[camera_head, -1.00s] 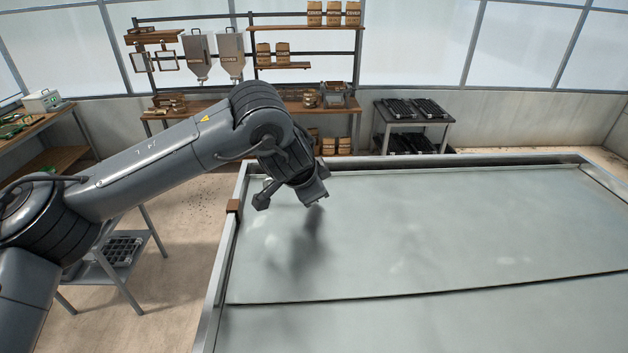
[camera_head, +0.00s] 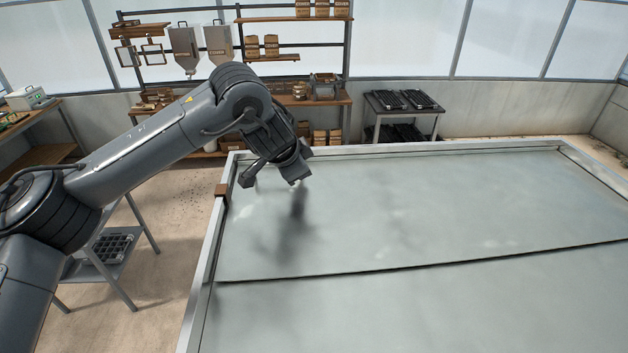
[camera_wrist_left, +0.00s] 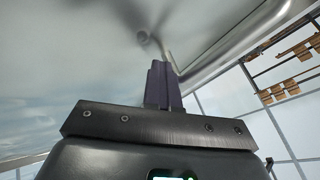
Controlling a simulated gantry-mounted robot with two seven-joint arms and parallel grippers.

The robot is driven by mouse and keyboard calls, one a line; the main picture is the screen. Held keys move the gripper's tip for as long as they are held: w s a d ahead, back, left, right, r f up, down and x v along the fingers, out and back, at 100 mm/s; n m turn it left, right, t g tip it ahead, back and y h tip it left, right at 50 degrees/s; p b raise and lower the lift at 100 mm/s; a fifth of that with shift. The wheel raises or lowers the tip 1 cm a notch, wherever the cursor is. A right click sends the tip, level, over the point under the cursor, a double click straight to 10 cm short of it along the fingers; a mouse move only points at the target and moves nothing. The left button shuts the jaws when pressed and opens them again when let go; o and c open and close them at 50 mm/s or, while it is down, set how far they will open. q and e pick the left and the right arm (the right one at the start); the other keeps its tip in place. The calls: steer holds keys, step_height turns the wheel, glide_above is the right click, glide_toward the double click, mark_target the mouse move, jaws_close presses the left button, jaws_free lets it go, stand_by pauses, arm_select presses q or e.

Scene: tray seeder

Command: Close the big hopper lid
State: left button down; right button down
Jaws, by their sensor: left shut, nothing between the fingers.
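Two grey metal hoppers hang side by side on the back rack, a left one (camera_head: 185,48) and a right one (camera_head: 218,42). They look close in size, and I cannot make out how their lids stand at this distance. My left gripper (camera_head: 297,182) is over the far left part of the big grey bench, well in front of the rack. Its fingers also show in the left wrist view (camera_wrist_left: 163,85), shut together with nothing between them. My right gripper is not in view.
The wide grey bench (camera_head: 400,215) has a raised metal rim and a clear top. A wooden workbench (camera_head: 335,98) with tools stands under the rack. A small table with black trays (camera_head: 402,97) stands right of it. A metal stand (camera_head: 130,265) is at left.

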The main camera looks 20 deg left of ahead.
arm_select(q)
steer(key=shift+w+a+f, duration=0.1)
steer(key=shift+a+f, duration=0.05)
steer(key=shift+f, duration=0.05)
